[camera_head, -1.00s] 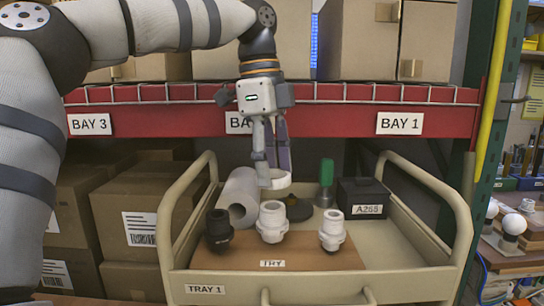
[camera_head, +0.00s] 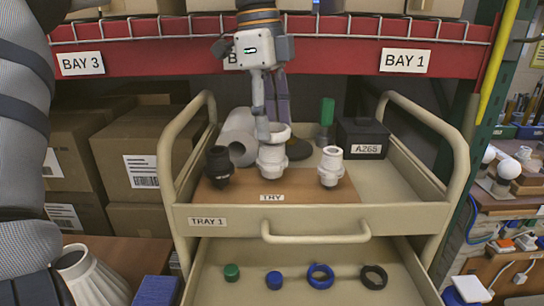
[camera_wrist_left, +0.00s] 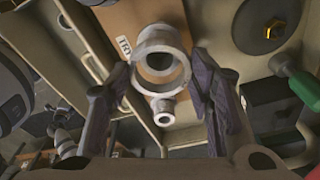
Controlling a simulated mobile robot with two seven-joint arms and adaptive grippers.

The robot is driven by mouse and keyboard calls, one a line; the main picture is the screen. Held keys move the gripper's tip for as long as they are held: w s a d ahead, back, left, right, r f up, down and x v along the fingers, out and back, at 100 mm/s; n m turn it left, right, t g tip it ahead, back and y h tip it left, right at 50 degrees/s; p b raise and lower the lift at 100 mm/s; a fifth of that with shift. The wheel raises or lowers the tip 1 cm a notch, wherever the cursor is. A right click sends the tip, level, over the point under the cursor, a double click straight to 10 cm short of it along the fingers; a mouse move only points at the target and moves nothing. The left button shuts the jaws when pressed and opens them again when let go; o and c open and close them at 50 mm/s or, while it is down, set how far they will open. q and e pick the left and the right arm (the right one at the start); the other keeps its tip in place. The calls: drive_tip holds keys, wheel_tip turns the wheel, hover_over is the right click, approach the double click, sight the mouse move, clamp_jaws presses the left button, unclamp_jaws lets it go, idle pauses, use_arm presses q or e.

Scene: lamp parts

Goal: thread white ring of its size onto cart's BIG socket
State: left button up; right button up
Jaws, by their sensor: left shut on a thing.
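The cart's board (camera_head: 225,195) carries a black socket (camera_head: 219,166), a larger white socket (camera_head: 272,160) in the middle and a smaller white socket (camera_head: 331,167) at right. My left gripper (camera_head: 272,122) points down and is shut on a white ring (camera_head: 282,132). The ring is at the top of the larger white socket and overlaps it in the head view. In the left wrist view the ring (camera_wrist_left: 160,43) lies between the dark fingers (camera_wrist_left: 163,85). I cannot tell whether it is around the socket or just above it. My right gripper is not in view.
Tray side rails (camera_head: 440,130) rise on both sides. The open drawer (camera_head: 300,255) below holds a green cap, a blue cap, a blue ring and a black ring.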

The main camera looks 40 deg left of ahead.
sight(270, 142)
use_arm(q)
drive_tip(key=shift+f, duration=0.15)
drive_tip(key=shift+f, duration=1.2)
drive_tip(key=shift+f, duration=0.6)
idle(0.5)
drive_tip(key=shift+o, duration=0.6)
drive_tip(key=c, duration=0.6)
drive_tip(key=shift+f, duration=0.15)
drive_tip(key=shift+s+f, duration=0.1)
drive_tip(key=shift+f, duration=0.05)
